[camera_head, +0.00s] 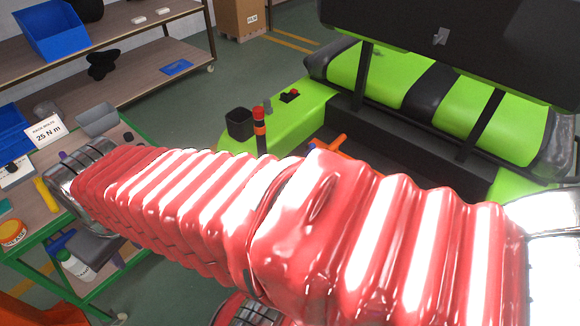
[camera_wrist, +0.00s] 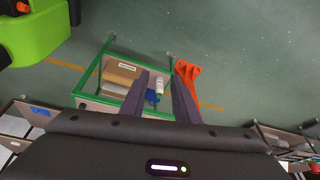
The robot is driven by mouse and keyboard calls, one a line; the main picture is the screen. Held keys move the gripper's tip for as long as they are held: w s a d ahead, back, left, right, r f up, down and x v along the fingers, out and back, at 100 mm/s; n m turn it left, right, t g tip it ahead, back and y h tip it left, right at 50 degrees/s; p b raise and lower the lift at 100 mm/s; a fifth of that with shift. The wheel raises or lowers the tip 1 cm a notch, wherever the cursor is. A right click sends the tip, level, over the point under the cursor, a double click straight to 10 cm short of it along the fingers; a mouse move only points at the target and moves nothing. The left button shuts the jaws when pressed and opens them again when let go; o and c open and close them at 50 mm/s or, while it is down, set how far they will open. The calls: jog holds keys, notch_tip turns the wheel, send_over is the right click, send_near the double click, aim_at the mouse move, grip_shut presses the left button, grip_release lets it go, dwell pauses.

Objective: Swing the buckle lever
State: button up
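I cannot pick out the buckle lever with certainty. A small metallic fitting (camera_head: 440,37) sits on the upper black panel of the green cart (camera_head: 340,80) in the head view; it is too small to tell whether it is the buckle. An orange part (camera_head: 328,147) shows at the cart's near side, partly hidden behind my red arm. My gripper (camera_wrist: 160,76) shows in the wrist view with its two dark fingers apart and nothing between them. The fingers point over the floor and a green-framed table, well away from the cart. The gripper is not visible in the head view.
A black-and-red stick (camera_head: 259,130) and a black box (camera_head: 239,123) stand on the cart's green side. A green-framed workbench (camera_head: 62,215) with tools and bins is at left. Wooden shelves (camera_head: 130,60) stand behind. The orange stand (camera_wrist: 188,72) shows beyond my fingers. Green floor is free between.

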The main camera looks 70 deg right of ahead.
jog(key=w+d+f+m+h, duration=0.1)
jog(key=w+d+f+m, duration=0.3)
jog(key=d+f, duration=0.65)
jog(key=w+d+f+m+h, duration=0.1)
jog(key=w+d+f+m, duration=0.1)
jog(key=d+f+m, duration=0.6)
jog(key=s+d+f+g+h, duration=0.1)
jog(key=s+d+f+h, duration=0.2)
jog(key=d+f, duration=0.55)
jog(key=s+d+m+g+h, duration=0.5)
jog(key=s+d, duration=0.8)
jog(key=s+d+r+m+g+h, duration=0.1)
jog(key=s+d+r+g+h, duration=0.1)
jog(key=s+r+g+h, duration=0.3)
jog(key=s+r+h, duration=0.1)
jog(key=s+r, duration=0.2)
jog(key=r, duration=0.3)
jog(key=shift+s+d+r, duration=0.15)
jog(key=shift+s+r, duration=0.05)
jog(key=shift+r, duration=0.2)
jog(key=shift+d, duration=0.15)
